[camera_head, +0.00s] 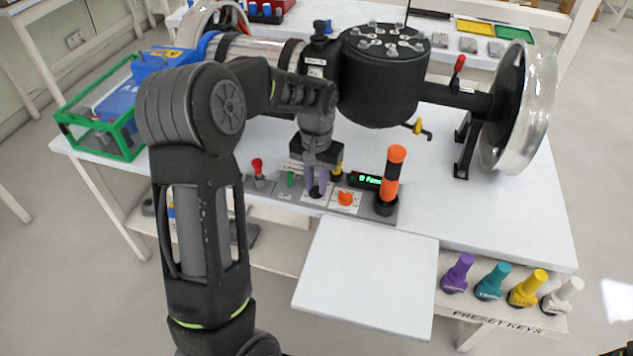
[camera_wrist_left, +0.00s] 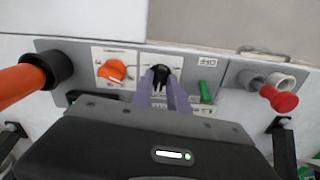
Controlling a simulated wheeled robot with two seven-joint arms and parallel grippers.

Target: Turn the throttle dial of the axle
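A grey control panel (camera_head: 262,189) lies along the front of the white table. A black dial (camera_wrist_left: 161,73) on a white plate is in its middle, and an orange dial (camera_wrist_left: 115,70) is beside it; the orange dial also shows in the head view (camera_head: 346,198). I cannot read which is labelled throttle. My left gripper (camera_head: 316,190) points down over the panel. In the left wrist view its purple fingers (camera_wrist_left: 161,88) are close together, one on each side of the black dial, seemingly touching it. The fingers partly hide the dial.
An orange lever (camera_head: 392,172) rises at the panel's right end, beside a small green display (camera_head: 367,181). A red knob (camera_head: 258,168) and a green switch (camera_wrist_left: 206,93) are on the other side. The axle with its black drum (camera_head: 380,85) lies behind. Several preset keys (camera_head: 491,283) stand right.

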